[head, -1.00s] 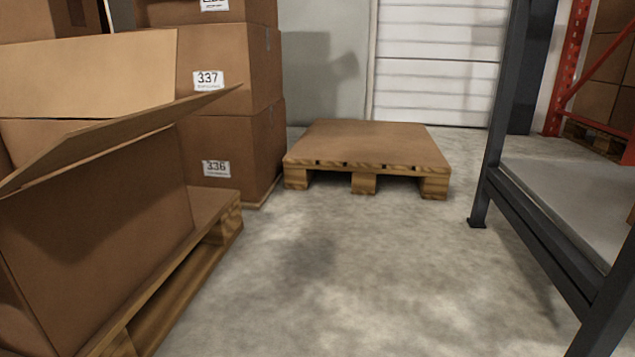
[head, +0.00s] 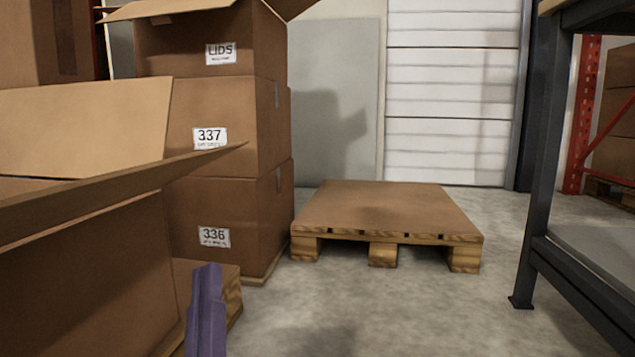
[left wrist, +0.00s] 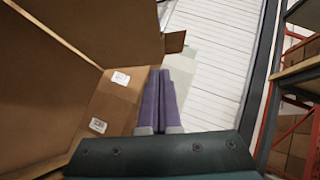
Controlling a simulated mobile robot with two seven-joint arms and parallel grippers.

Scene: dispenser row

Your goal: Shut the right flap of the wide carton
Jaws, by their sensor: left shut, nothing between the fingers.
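The wide carton (head: 90,280) stands open at the left of the head view, its left part cut off by the frame. Its right flap (head: 120,188) sticks outward over the side wall, seen nearly edge-on. Another flap (head: 80,125) stands up at its far end. My left gripper (head: 206,275), with purple fingers, is shut and empty, low and to the right of the carton's side, apart from the flap in the picture. In the left wrist view the shut fingers (left wrist: 161,78) point forward, with brown cardboard (left wrist: 105,30) at the left. My right gripper is out of view.
Stacked cartons (head: 228,125), the top one marked LIDS with open flaps, stand behind the wide carton. A low pallet (head: 385,212) lies on the floor in the middle. A dark metal frame (head: 545,150) stands at the right. Floor between is clear.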

